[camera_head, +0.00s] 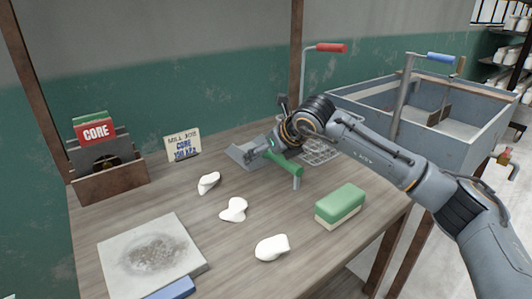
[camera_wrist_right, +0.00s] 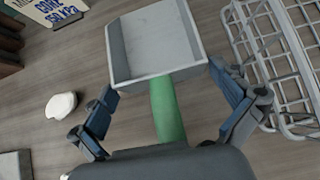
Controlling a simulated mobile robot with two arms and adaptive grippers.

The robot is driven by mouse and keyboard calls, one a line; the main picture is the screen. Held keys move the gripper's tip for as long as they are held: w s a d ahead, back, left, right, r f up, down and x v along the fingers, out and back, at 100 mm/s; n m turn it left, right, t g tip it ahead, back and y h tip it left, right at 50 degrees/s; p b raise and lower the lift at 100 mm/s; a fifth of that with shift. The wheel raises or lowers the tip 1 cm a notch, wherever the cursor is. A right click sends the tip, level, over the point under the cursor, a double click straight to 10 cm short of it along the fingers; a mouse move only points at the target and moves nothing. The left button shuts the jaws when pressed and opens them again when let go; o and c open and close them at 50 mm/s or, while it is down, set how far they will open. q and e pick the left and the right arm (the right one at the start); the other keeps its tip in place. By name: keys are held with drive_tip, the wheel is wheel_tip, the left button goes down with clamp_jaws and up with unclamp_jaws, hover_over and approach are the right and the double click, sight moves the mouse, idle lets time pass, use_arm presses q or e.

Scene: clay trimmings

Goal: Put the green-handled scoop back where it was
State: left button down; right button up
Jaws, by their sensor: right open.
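The green-handled scoop lies on the wooden table, its grey metal pan (camera_head: 243,153) toward the left and its green handle (camera_head: 286,164) toward the right. In the right wrist view, the scoop's pan (camera_wrist_right: 155,42) is ahead and its green handle (camera_wrist_right: 168,112) runs between my fingers. My right gripper (camera_head: 268,150) is open over the scoop, with one blue-grey finger on each side of the handle and a visible gap to each. The near end of the handle is hidden behind the gripper body in the wrist view. My left gripper is not in view.
A wire rack (camera_head: 322,152) stands close beside the gripper. White clay lumps (camera_head: 234,209), a green-and-cream sponge (camera_head: 340,205) and a grey slab (camera_head: 150,255) lie in front. A CORE-labelled box (camera_head: 108,182), a sign (camera_head: 183,146) and a grey sink (camera_head: 450,140) are farther back.

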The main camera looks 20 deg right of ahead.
drive_tip(key=shift+r, duration=0.25)
drive_tip(key=p+v, duration=0.1)
drive_tip(key=v, duration=1)
drive_tip(key=shift+s+r, duration=0.1)
drive_tip(key=shift+s, duration=0.05)
drive_tip(key=shift+s+d+r, duration=0.1)
drive_tip(key=shift+s+r, duration=0.05)
drive_tip(key=shift+s, duration=0.05)
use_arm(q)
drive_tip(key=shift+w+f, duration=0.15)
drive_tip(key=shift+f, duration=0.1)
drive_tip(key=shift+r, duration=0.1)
